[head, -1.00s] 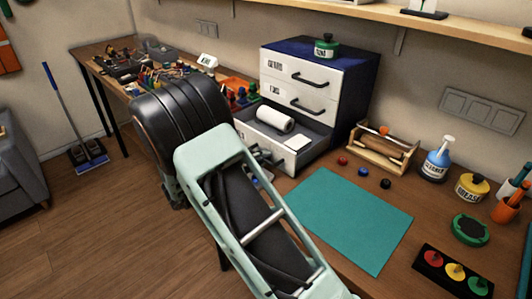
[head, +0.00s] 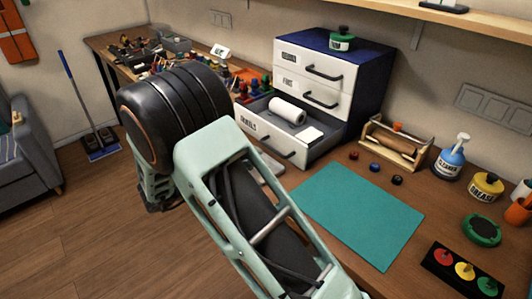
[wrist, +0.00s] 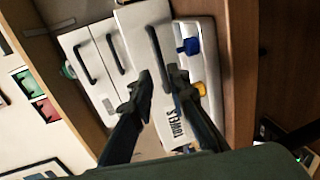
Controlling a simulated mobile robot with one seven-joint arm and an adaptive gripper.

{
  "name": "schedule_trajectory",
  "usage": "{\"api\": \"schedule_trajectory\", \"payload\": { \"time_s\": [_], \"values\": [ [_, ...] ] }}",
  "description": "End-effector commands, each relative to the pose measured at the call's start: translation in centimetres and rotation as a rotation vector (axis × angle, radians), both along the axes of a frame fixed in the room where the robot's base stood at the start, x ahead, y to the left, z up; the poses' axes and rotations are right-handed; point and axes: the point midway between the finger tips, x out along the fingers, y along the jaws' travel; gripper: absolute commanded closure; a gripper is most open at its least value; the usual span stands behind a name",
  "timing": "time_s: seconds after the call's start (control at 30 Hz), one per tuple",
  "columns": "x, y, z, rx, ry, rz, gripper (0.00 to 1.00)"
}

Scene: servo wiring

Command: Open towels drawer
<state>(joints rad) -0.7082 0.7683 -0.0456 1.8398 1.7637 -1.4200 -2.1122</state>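The towels drawer (head: 245,122) is the bottom drawer of a blue and white cabinet (head: 365,75). It is pulled well out and shows a white roll (head: 287,111) and a white block (head: 312,134) inside. Its dark handle (head: 278,148) is in plain view. In the wrist view, the drawer front with its label (wrist: 176,122) faces me, and the handle (wrist: 154,45) lines up with the gap between my fingertips. My gripper (wrist: 159,82) is open, with nothing clamped between its fingers. In the head view my arm mostly hides it.
The two upper drawers (head: 320,77) are shut. A green-lidded jar (head: 341,40) stands on the cabinet. A teal mat (head: 358,214), small knobs (head: 375,167), a wooden box (head: 392,148) and bottles (head: 450,160) occupy the bench to the right.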

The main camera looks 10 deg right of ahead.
Motion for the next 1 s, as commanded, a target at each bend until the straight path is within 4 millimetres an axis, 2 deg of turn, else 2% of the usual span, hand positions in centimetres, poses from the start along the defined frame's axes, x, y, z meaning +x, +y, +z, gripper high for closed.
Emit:
{"api": "schedule_trajectory", "payload": {
  "time_s": [0.1,0.23,0.77,0.87,0.97,1.0],
  "values": [
    [-1.0,1.6,0.4,0.001,-0.001,0.001,0.84],
    [-1.7,2.6,0.6,0.001,0.0,0.0,0.84],
    [-1.9,2.9,0.7,0.001,-0.002,0.001,0.84],
    [-1.0,3.2,1.1,0.023,-0.042,0.026,0.84],
    [1.5,4.2,2.4,0.087,-0.155,0.102,0.84],
    [2.9,4.9,3.2,0.128,-0.218,0.15,0.84]
  ]
}}
